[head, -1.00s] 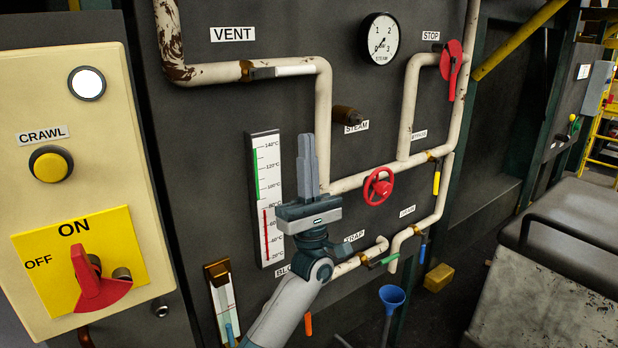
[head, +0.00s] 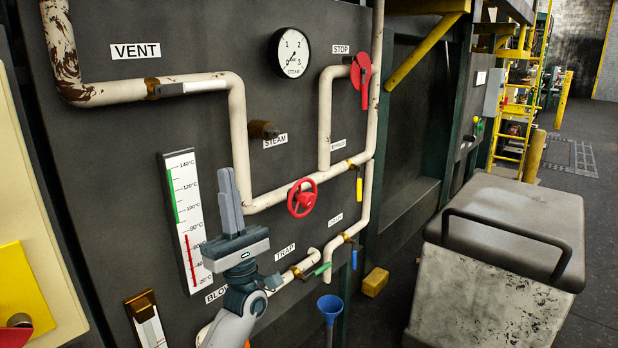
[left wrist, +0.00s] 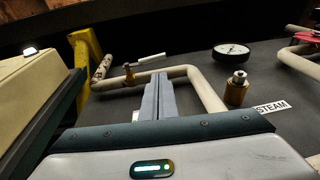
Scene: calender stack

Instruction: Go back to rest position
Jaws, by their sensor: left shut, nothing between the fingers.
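My left gripper (head: 229,188) points upward in front of the dark panel, between the thermometer scale and the white pipes. Its two grey fingers are together with nothing between them. In the left wrist view the shut fingers (left wrist: 159,98) stand in front of the white pipe (left wrist: 205,88). My right gripper is in neither view.
The panel carries a red handwheel (head: 302,198), a pressure gauge (head: 290,52), a red stop lever (head: 361,80) and a thermometer scale (head: 187,220). A blue funnel (head: 330,306) stands low.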

